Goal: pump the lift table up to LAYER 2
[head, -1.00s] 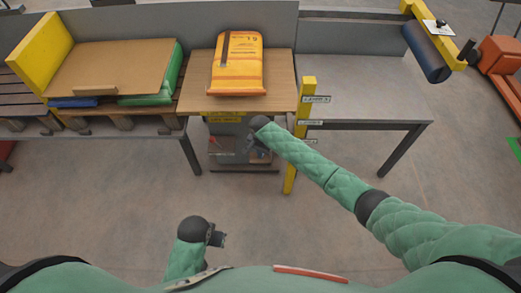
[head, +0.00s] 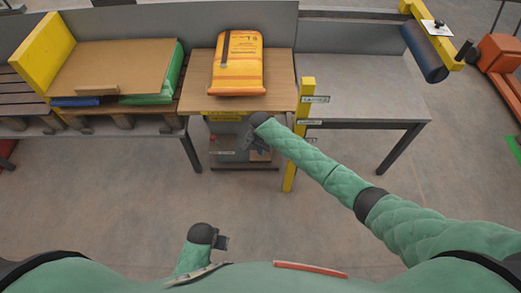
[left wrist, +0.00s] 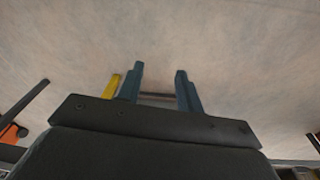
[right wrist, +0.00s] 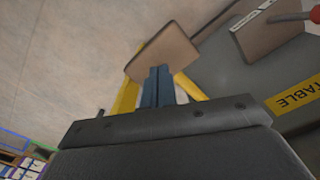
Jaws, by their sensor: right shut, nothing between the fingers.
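The lift table's wooden top (head: 284,98) carries an orange sack (head: 238,62). Its grey base (head: 222,158) stands below, with a red knob on it. A yellow post (head: 306,100) with small level labels stands at the table's right edge. My right gripper (head: 250,148) is at the front of the base, under the top. In the right wrist view its fingers (right wrist: 158,84) are shut and empty, in front of a tan pedal plate (right wrist: 166,54); contact cannot be told. A red knob (right wrist: 312,15) shows at the corner. My left gripper (left wrist: 160,82) is open and empty over the floor.
A pallet with a cardboard sheet (head: 112,66) and green sacks (head: 152,98) stands at the left, beside a yellow panel (head: 42,50). A grey table (head: 370,100) stands at the right. The floor in front is clear.

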